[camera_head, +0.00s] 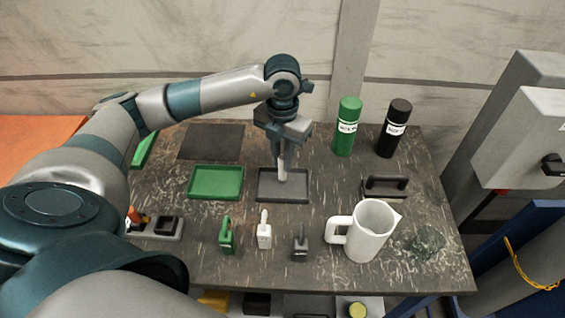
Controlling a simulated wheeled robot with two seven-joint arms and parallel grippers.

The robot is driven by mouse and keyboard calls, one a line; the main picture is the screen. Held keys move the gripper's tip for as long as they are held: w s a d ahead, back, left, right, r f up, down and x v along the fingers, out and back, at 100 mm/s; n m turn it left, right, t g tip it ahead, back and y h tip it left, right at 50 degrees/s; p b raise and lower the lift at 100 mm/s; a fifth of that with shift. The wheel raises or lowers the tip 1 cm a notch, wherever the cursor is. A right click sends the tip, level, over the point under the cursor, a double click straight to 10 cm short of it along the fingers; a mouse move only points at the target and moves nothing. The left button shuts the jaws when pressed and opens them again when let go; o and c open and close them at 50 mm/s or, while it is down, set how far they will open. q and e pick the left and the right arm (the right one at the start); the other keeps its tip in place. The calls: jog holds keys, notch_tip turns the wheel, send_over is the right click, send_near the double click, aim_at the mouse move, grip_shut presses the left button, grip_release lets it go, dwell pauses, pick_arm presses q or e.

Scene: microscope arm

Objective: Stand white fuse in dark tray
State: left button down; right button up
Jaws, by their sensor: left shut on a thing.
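My left gripper (282,153) reaches down over the dark tray (262,196). It is shut on a slim pale upright thing, which looks like the white fuse (283,174). The lower end of the fuse shows just over the tray's floor or touching it; I cannot tell which. The gripper hides its upper part. The dark tray is shallow and rectangular, with no other thing visible in it. My right gripper is not in view.
A green tray (215,182) lies just left of the dark tray. Green (227,236), white (264,232) and dark (300,244) small objects stand in front. A white jug (368,232) stands front right. Green (347,128) and black (393,130) cylinders stand behind right.

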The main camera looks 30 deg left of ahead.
aim_at(282, 166)
pick_arm(q)
notch_tip(282, 166, down, 2)
jog(key=shift+f+p, duration=0.25)
jog(key=shift+p, duration=0.2)
jog(key=shift+f, duration=0.15)
jog(key=shift+f+b, duration=0.1)
jog(key=shift+b, duration=0.2)
jog(key=c, duration=1.6)
grip_release()
jog(key=shift+c, duration=0.2)
jog(key=shift+r, duration=0.2)
jog(key=shift+r, duration=0.15)
